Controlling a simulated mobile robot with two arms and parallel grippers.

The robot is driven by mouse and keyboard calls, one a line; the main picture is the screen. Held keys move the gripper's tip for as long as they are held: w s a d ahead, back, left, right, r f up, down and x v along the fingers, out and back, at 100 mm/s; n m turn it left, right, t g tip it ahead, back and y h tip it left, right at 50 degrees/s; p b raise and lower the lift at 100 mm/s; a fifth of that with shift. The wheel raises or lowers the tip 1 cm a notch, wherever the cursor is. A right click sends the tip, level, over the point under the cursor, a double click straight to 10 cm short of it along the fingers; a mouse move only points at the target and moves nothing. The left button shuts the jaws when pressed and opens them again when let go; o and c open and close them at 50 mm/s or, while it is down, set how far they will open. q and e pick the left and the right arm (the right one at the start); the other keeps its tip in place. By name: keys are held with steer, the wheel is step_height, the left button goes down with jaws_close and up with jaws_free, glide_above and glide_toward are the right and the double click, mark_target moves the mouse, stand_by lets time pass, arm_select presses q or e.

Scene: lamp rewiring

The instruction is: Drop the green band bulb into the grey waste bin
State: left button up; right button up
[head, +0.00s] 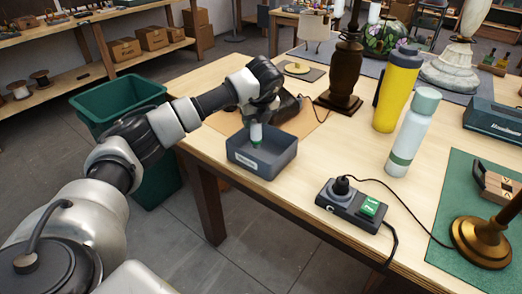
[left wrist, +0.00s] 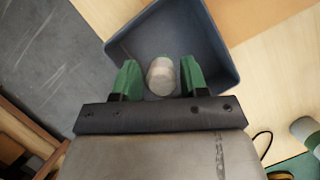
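The grey bin (head: 279,160), a blue-grey open box with a pale label, stands at the table's front left edge. It also fills the top of the left wrist view (left wrist: 222,40). My left gripper (head: 256,141) points down over the bin. In the left wrist view its two green fingers stand apart (left wrist: 160,80). The white rounded bulb (left wrist: 160,76) is between them, with narrow gaps seemingly on both sides. My right gripper is not in view.
A green tub (head: 117,100) stands on the floor left of the table. A power strip (head: 350,205), a white bottle (head: 412,135), a yellow bottle (head: 398,90) and a dark lamp base (head: 345,65) stand right of and behind the bin. Table between bin and bottles is clear.

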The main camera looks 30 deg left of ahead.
arm_select(q)
steer(key=o, duration=0.3)
steer(key=shift+r, duration=0.1)
steer(key=b+v, duration=0.1)
steer(key=v, duration=0.9)
steer(key=shift+d+r, duration=0.15)
steer(key=shift+r, duration=0.1)
